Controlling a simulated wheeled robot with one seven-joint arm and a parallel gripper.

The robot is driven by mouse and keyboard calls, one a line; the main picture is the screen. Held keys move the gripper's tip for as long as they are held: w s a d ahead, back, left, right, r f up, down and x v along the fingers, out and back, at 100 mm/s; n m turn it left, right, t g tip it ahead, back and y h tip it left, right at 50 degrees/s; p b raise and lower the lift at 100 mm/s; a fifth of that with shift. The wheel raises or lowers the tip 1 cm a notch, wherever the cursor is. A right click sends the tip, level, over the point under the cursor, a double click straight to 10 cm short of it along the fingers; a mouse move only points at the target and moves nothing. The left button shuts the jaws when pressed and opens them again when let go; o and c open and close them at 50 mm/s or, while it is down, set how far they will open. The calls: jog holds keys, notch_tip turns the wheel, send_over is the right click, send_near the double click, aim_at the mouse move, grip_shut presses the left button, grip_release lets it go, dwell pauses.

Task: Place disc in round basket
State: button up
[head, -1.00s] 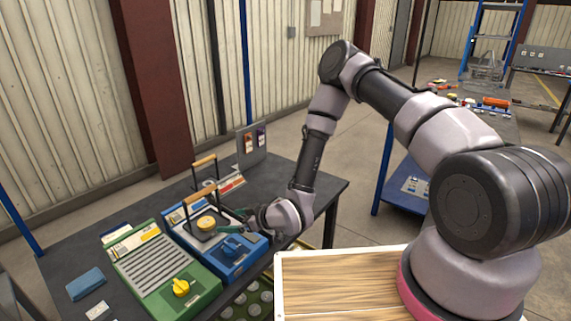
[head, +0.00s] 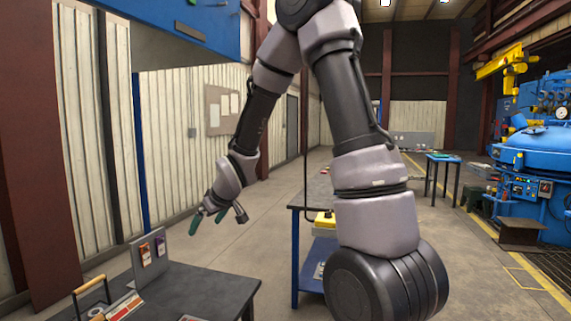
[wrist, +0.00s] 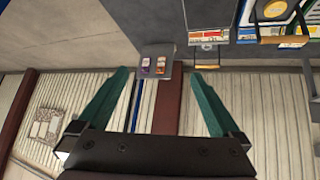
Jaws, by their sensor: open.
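My gripper (head: 207,220) is open and empty, held in the air above the far side of the dark workbench. Its green fingers are spread wide in the wrist view (wrist: 160,76). A small golden disc (wrist: 273,9) lies at the top right of the wrist view, within a wooden-handled carrier, apart from the fingers. The carrier's wooden handle (wrist: 285,40) shows there, and a wooden handle (head: 90,286) also shows at the lower left of the head view. I cannot make out a round basket for certain in either current view.
The dark workbench (head: 215,286) has a small upright panel with cards (head: 148,256). A blue-legged table (head: 296,260) with a yellow item (head: 325,219) stands beyond. A blue furnace machine (head: 545,150) is at the right. The middle floor is open.

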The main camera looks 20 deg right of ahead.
jog(key=s+d+r+m+h, duration=0.1)
jog(key=s+d+r+m, duration=0.2)
jog(key=s+d+r, duration=0.3)
jog(key=s+d+r+m+h, duration=0.1)
jog(key=s+d+r+m, duration=0.3)
jog(key=s+r, duration=0.5)
notch_tip(320, 180, up, 3)
jog(key=shift+s+d+f, duration=0.1)
jog(key=shift+s+d, duration=0.3)
jog(key=shift+d, duration=0.85)
jog(key=s+r+m, duration=0.1)
jog(key=s, duration=0.2)
jog(key=s+r+m, duration=0.1)
jog(key=s, duration=0.2)
jog(key=s+d+m, duration=0.1)
jog(key=s, duration=0.2)
jog(key=shift+r+y, duration=0.4)
jog(key=shift+c, duration=0.9)
jog(key=shift+s+g, duration=0.3)
jog(key=shift+c, duration=0.6)
